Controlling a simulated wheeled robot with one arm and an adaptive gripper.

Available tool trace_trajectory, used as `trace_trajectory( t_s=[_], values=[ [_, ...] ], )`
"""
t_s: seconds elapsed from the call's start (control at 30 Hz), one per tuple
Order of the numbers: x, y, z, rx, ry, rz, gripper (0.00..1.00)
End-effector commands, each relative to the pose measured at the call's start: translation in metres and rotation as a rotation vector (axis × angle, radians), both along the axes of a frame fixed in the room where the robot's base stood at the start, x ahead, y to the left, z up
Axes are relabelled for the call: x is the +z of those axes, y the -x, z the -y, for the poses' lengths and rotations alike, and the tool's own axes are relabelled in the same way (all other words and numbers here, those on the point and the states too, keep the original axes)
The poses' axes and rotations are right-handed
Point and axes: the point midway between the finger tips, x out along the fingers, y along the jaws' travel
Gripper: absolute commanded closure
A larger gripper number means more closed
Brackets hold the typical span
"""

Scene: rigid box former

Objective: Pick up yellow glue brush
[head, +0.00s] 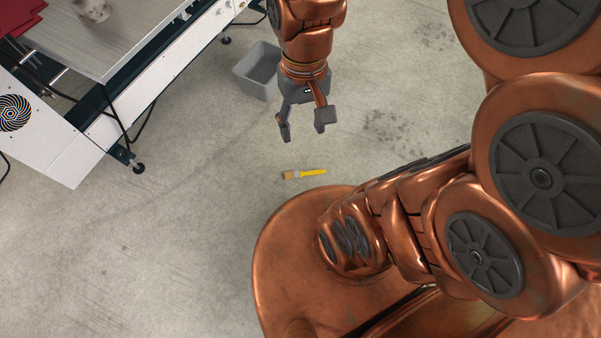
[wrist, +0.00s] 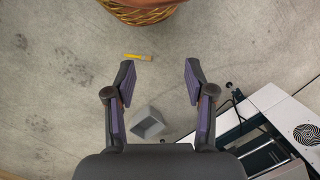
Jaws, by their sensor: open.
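The yellow glue brush (head: 304,174) lies flat on the concrete floor in the head view, with its yellow handle to the right and its bristle end to the left. It is close to the rounded edge of my copper base. In the wrist view the brush (wrist: 139,57) lies ahead of the fingertips, nearer the left finger. My gripper (head: 304,129) is open and empty, with its fingers apart. It is above the floor and apart from the brush. In the wrist view my gripper (wrist: 159,66) shows both fingers spread with only floor between the tips.
A grey open bin (head: 259,72) stands on the floor behind my gripper, and the bin also shows in the wrist view (wrist: 147,122). A white machine (head: 105,130) with a table top stands at the left. The floor around the brush is clear.

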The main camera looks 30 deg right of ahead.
Motion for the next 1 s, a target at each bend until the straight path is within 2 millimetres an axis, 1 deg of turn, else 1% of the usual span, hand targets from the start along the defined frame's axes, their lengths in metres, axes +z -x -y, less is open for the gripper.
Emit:
trace_trajectory(
  t_s=[0.03, 0.23, 0.47, 0.57, 0.6, 0.77, 0.8, 0.87, 0.9, 0.97, 1.0],
  values=[
    [-0.023, -0.013, -0.002, -0.03, -0.016, -0.01, 0.46],
    [-0.075, -0.062, -0.005, -0.154, -0.072, -0.023, 0.46],
    [-0.142, -0.117, 0.003, -0.321, -0.131, -0.039, 0.46],
    [-0.174, -0.141, 0.009, -0.398, -0.153, -0.042, 0.46],
    [-0.188, -0.149, 0.012, -0.429, -0.16, -0.047, 0.46],
    [-0.243, -0.183, 0.027, -0.558, -0.192, -0.058, 0.46],
    [-0.258, -0.191, 0.032, -0.591, -0.2, -0.063, 0.46],
    [-0.28, -0.202, 0.039, -0.641, -0.21, -0.066, 0.46],
    [-0.296, -0.209, 0.044, -0.677, -0.216, -0.071, 0.46],
    [-0.32, -0.219, 0.051, -0.726, -0.224, -0.077, 0.46],
    [-0.335, -0.226, 0.057, -0.761, -0.23, -0.08, 0.46]
  ],
)
